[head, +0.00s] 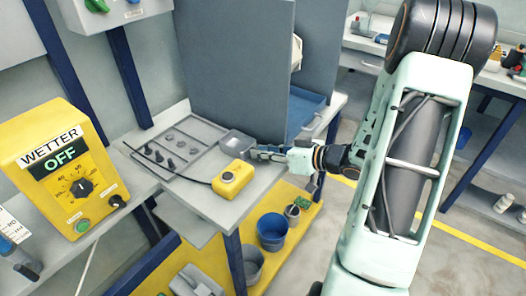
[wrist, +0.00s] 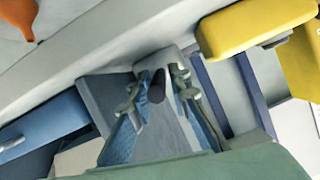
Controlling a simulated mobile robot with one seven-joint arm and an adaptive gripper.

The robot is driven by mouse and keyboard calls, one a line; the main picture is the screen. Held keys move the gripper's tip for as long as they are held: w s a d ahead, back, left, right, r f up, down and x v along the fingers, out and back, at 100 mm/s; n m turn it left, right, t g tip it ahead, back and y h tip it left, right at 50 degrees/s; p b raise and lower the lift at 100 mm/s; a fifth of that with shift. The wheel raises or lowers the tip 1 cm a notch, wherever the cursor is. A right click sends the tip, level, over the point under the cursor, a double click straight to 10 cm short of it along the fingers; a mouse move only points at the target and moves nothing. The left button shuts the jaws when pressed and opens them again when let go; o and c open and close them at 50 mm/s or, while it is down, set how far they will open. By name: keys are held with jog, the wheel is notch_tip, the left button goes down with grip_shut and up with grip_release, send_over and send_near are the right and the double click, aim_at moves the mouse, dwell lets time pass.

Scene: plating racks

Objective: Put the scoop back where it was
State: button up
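My gripper (head: 268,152) reaches leftward over the right edge of the grey worktable. Its two fingers also show in the wrist view (wrist: 158,88), spread with a gap between them, so it looks open. A short dark cylinder (wrist: 157,87), perhaps the scoop's handle, lies between the fingertips with gaps visible on both sides. I cannot tell whether it touches a finger. I cannot make out the scoop's head clearly.
A yellow button box (head: 236,180) with a cable sits close to my gripper. A grey tray (head: 158,135) with several dark parts lies behind it. Tall grey panels (head: 235,75) and a blue tray (head: 303,112) stand at the back. Blue and grey buckets stand below.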

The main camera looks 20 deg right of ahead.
jog(key=shift+o, duration=0.9)
jog(key=shift+r, duration=0.25)
jog(key=p+v, duration=0.2)
jog(key=v, duration=1)
jog(key=shift+f, duration=0.15)
